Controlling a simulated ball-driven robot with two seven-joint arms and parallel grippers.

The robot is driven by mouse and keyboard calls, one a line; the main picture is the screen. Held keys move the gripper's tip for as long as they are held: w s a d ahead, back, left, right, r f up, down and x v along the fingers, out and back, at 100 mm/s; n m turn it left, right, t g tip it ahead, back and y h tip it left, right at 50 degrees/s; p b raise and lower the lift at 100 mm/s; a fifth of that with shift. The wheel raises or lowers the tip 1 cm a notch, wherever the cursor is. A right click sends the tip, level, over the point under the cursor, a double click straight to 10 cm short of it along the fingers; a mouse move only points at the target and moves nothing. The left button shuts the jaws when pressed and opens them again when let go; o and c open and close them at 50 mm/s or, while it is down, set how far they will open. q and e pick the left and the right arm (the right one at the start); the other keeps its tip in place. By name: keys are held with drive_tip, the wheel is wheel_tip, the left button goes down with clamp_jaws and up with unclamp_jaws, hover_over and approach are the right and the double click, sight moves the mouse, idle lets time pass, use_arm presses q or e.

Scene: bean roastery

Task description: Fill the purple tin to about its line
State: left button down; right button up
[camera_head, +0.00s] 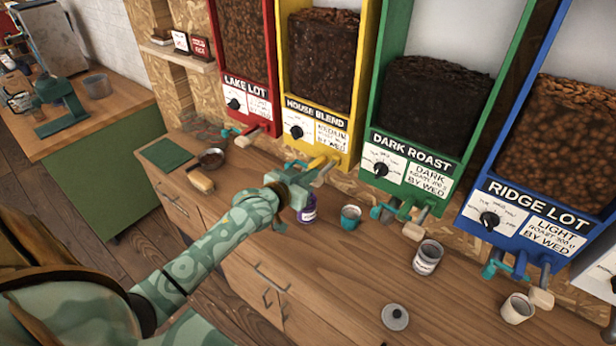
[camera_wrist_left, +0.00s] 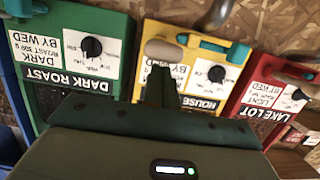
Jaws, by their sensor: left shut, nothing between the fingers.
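The purple tin (camera_head: 307,213) stands upright on the wooden counter below the yellow House Blend dispenser (camera_head: 318,122). My left arm partly covers it, and I cannot see its contents or its line. My left gripper (camera_head: 300,180) is shut and empty at the dispenser's outlet, just above the tin. A wooden-ended handle (camera_head: 325,172) sits beside the fingers; I cannot tell whether they touch it. In the left wrist view, the shut fingers (camera_wrist_left: 162,85) point at the House Blend front (camera_wrist_left: 190,62), with the wooden handle (camera_wrist_left: 163,50) at their tips. My right gripper is out of view.
Red Lake Lot (camera_head: 238,88), green Dark Roast (camera_head: 412,165) and blue Ridge Lot (camera_head: 530,208) dispensers flank it. A teal cup (camera_head: 350,217), labelled tin (camera_head: 427,258), pale cup (camera_head: 517,308) and grey lid (camera_head: 395,317) stand to the right. A small pan (camera_head: 211,158) is left.

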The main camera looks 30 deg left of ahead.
use_arm(q)
wheel_tip(320, 180, down, 7)
drive_tip(key=t+b, duration=0.5)
drive_tip(key=b, duration=0.7)
drive_tip(key=shift+r, duration=0.2)
drive_tip(key=shift+s+d+f, duration=0.1)
drive_tip(key=shift+f, duration=0.25)
idle(5.5)
